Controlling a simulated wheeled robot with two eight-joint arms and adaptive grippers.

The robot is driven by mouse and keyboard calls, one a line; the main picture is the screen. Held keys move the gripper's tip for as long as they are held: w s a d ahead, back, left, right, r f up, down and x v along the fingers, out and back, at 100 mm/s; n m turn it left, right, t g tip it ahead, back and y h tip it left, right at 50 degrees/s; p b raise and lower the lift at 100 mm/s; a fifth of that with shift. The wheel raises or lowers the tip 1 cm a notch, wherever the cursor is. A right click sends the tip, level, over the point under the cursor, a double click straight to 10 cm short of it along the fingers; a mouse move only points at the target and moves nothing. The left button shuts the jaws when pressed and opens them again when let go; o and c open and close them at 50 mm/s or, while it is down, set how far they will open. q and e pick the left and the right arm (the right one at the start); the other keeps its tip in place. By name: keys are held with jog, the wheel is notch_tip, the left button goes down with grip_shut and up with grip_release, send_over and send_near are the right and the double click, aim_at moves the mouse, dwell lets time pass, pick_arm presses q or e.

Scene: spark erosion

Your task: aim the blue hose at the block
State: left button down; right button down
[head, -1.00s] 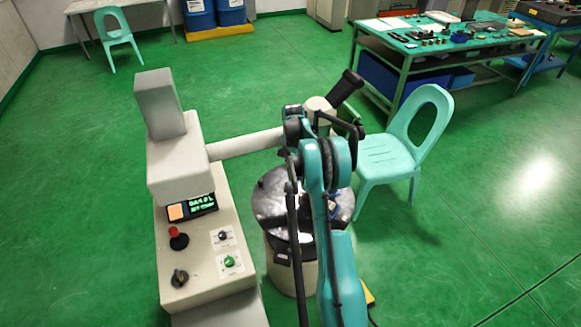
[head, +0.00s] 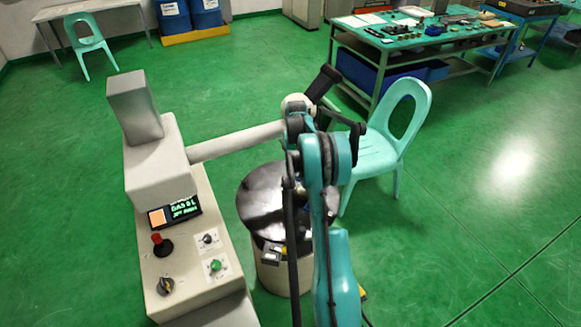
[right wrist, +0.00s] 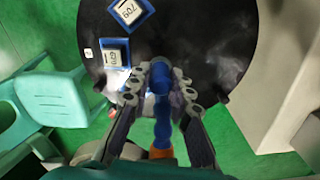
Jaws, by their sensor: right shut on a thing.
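The blue hose (right wrist: 161,108) is segmented and has an orange base at the bottom of the right wrist view. My right gripper (right wrist: 161,76) is shut on it, a finger on each side. Two blue-edged blocks with white labels lie on the dark round surface of the drum: an upper block (right wrist: 128,12) and a lower block (right wrist: 115,54), both up and left of the hose. The hose's upper end is near the fingertips; its exact aim is unclear. In the head view my right arm hides the hose and its gripper. My left gripper is out of view.
The drum's dark round top (head: 262,195) lies beside the beige machine with its control panel (head: 185,262). A beige horizontal arm (head: 235,142) spans above the drum. A turquoise chair (head: 385,140) stands right of it. A workbench (head: 420,38) is behind; green floor is clear at right.

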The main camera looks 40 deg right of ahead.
jog(key=shift+s+d+n, duration=0.15)
jog(key=shift+d+n, duration=0.35)
jog(key=shift+n, duration=0.1)
jog(key=c, duration=1.4)
grip_release()
jog(key=shift+o, duration=0.2)
notch_tip(320, 180, up, 12)
